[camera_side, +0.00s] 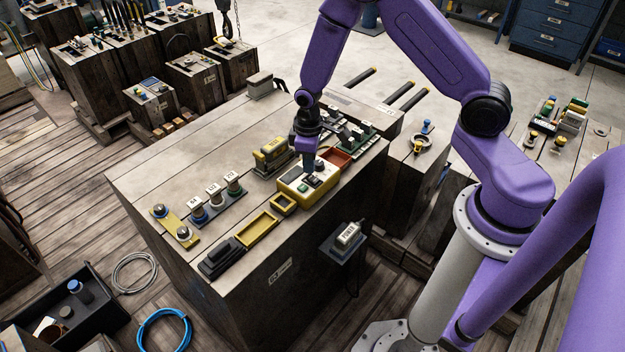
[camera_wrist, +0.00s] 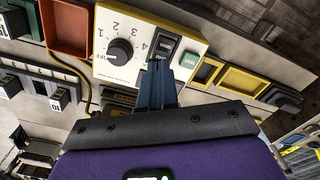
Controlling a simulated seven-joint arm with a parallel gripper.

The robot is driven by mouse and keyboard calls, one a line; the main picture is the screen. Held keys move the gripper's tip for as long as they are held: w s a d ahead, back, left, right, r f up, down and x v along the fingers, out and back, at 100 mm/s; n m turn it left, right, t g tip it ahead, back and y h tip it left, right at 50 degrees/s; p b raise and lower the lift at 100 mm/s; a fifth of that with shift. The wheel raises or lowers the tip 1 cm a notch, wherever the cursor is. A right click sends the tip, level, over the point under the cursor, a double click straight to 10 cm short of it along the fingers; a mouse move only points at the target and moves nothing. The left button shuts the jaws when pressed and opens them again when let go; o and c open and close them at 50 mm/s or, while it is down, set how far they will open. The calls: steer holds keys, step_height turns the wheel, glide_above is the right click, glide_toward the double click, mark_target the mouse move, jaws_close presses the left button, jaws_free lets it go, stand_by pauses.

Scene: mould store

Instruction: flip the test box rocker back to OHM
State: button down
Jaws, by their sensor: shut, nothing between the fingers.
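The test box (camera_side: 296,196) is a yellow box with a pale top face on the wooden bench, near its front edge. In the wrist view the test box (camera_wrist: 138,28) shows a black dial, a green button and a dark rocker (camera_wrist: 164,47) between them. Lettering by the rocker is partly covered by my fingers, and I cannot tell which way the rocker is tipped. My gripper (camera_wrist: 158,68) is shut and empty, its blue fingertips at the near end of the rocker. In the side view my gripper (camera_side: 308,168) points down at the box; contact is unclear.
A red-brown tray (camera_side: 338,159) sits behind the box. A yellow tray (camera_side: 257,229) and a black case (camera_side: 221,257) lie left along the front edge. Labelled posts (camera_side: 214,193) stand further left. The bench's back left is largely clear.

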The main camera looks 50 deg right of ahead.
mark_target(309, 175)
steer(key=shift+f, duration=0.95)
stand_by(1.1)
steer(key=shift+r, duration=3.5)
